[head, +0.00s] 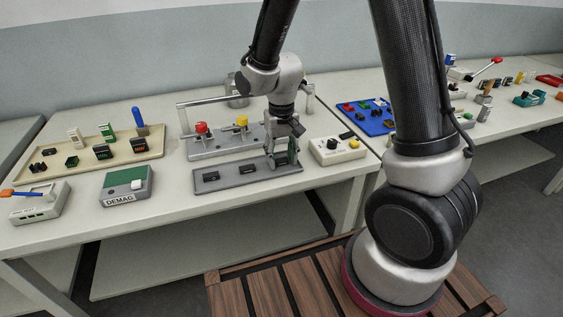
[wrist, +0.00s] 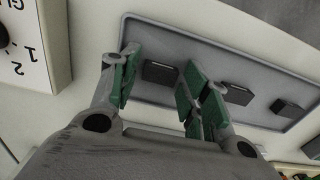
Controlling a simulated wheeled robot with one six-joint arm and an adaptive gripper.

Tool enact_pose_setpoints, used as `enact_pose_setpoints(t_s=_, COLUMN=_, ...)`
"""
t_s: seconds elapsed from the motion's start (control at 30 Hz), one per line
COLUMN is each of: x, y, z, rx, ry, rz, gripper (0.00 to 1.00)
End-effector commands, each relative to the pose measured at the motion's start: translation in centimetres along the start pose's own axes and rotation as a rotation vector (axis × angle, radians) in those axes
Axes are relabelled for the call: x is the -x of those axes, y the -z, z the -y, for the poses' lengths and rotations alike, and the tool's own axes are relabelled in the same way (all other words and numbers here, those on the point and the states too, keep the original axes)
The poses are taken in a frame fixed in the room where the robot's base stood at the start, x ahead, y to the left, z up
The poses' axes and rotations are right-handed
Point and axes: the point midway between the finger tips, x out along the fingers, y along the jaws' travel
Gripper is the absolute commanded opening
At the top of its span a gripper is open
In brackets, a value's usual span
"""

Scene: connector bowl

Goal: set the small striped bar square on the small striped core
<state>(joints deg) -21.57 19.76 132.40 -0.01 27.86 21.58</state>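My gripper (head: 284,160) reaches down over the right end of a dark grey tray (head: 229,180). In the wrist view its green-padded fingers (wrist: 161,66) are spread apart, with one small dark block (wrist: 160,74) in the gap between them. I see no finger clearly touching that block. Two similar dark blocks, a middle one (wrist: 236,94) and an end one (wrist: 286,108), lie in a row on the same tray. They also show in the head view, the middle one (head: 247,169) and the end one (head: 210,178). Stripes are too small to make out, so I cannot tell which pieces are the striped bar and core.
A beige tray (head: 50,178) at left holds several small connectors and a blue-handled tool (head: 140,118). A DEMAG box (head: 127,186) stands in front of it. A fixture with red and yellow knobs (head: 225,146) is behind my gripper. A white dial box (head: 338,151) stands close at right.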

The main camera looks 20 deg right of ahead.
Motion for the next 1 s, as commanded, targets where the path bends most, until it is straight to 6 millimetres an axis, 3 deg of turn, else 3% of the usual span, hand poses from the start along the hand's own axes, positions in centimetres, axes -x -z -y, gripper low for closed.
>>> enact_pose_setpoints(t_s=0.03, x=0.0, y=0.0, z=0.0, rx=0.0, ry=0.0, rz=0.0, gripper=0.32)
enact_pose_setpoints(t_s=0.17, x=0.0, y=0.0, z=0.0, rx=0.0, ry=0.0, rz=0.0, gripper=0.1)
enact_pose_setpoints(t_s=0.37, x=0.3, y=0.1, z=0.0, rx=0.0, ry=0.001, rz=-0.002, gripper=0.1)
enact_pose_setpoints(t_s=1.0, x=4.5, y=0.0, z=0.0, rx=0.0, ry=0.0, rz=-0.001, gripper=0.09)
